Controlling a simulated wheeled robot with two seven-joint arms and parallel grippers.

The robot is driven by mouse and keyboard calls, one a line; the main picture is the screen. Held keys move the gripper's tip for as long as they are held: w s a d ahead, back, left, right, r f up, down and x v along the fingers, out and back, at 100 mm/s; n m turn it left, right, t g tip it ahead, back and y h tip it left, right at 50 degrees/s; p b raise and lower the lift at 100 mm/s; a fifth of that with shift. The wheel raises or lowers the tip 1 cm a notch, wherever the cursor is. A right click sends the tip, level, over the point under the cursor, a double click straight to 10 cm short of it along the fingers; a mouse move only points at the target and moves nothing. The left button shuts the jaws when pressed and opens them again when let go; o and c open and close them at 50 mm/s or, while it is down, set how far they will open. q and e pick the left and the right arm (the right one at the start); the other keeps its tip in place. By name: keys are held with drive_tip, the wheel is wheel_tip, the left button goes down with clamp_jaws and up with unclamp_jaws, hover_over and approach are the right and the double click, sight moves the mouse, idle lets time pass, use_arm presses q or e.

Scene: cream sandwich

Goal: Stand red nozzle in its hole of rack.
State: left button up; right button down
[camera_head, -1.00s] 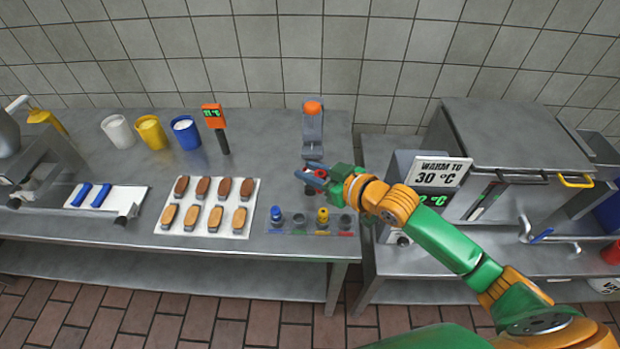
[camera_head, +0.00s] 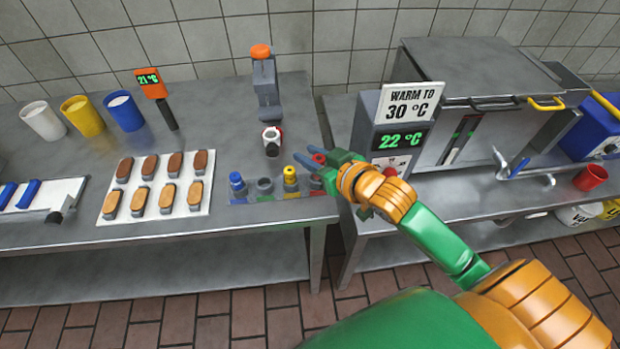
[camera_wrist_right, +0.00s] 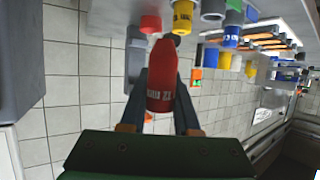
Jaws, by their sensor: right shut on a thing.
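My right gripper (camera_head: 322,170) is shut on the red nozzle (camera_head: 318,158), above the right end of the rack. The nozzle also shows between the fingers in the right wrist view (camera_wrist_right: 161,85), with white lettering on its side. The rack (camera_head: 277,197) is a low strip at the table's front right with colour marks. It holds a blue nozzle (camera_head: 237,183) at its left end and a yellow nozzle (camera_head: 290,178). An empty grey socket (camera_head: 264,186) stands between them. The socket at the right end is mostly hidden by my gripper. My left gripper is out of view.
A tray of biscuits (camera_head: 112,218) lies left of the rack. A warming unit (camera_head: 400,138) reading 22 °C stands close right of my gripper.

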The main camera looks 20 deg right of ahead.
drive_tip(key=w+f, duration=0.1)
drive_tip(key=w+d+f, duration=0.1)
drive_tip(key=w+f, duration=0.1)
drive_tip(key=w+d+f+b, duration=0.1)
drive_tip(key=f, duration=0.1)
drive_tip(key=shift+w+f, duration=0.2)
drive_tip(key=shift+f, duration=0.05)
drive_tip(key=shift+w+f, duration=0.1)
drive_tip(key=shift+f, duration=1.45)
drive_tip(key=shift+f, duration=0.15)
drive_tip(key=c, duration=0.6)
unclamp_jaws()
drive_tip(key=shift+c, duration=0.2)
drive_tip(key=shift+r, duration=0.25)
drive_tip(key=p+v, duration=0.1)
drive_tip(key=v, duration=1.1)
